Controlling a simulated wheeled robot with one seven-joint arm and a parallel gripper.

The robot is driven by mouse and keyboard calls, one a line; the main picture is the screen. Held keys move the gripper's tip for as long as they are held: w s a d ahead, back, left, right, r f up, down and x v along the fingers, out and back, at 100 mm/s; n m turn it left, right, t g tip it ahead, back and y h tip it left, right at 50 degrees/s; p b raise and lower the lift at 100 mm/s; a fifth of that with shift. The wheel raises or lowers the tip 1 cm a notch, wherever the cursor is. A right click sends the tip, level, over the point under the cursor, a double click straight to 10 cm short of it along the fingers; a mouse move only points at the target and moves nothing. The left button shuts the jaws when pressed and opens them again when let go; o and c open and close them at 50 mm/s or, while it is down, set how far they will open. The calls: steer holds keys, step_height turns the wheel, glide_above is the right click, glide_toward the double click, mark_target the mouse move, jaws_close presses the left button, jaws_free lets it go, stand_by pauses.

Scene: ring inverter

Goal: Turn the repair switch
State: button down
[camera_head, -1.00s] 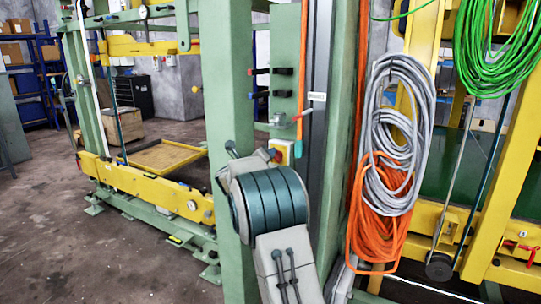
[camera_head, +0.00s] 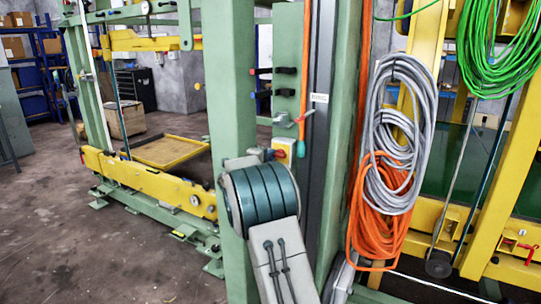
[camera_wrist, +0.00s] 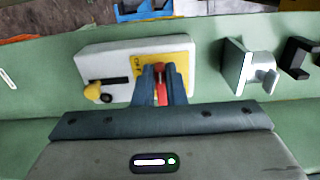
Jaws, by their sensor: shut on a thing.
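The repair switch is a pale box with a yellow plate (camera_wrist: 178,66), mounted on the green panel in the wrist view. Its red handle (camera_wrist: 161,94) stands between the two dark fingers of my gripper (camera_wrist: 160,88), which is shut on it. A yellow knob (camera_wrist: 93,93) with a dark slot sits on the left part of the box. In the head view the switch's yellow face (camera_head: 284,144) shows just behind my arm. My arm hides the fingers and part of the switch there.
In the head view, green posts flank the panel (camera_head: 288,40). Grey and orange cable coils (camera_head: 398,130) hang to the right.

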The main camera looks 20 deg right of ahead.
steer(key=shift+w+a, duration=0.1)
steer(key=shift+a, duration=0.05)
stand_by(0.3)
steer(key=c, duration=1.5)
jaws_free()
steer(key=b+v, duration=0.1)
steer(key=v, duration=1.2)
steer(key=shift+s+a+b, duration=0.25)
steer(key=shift+b, duration=0.05)
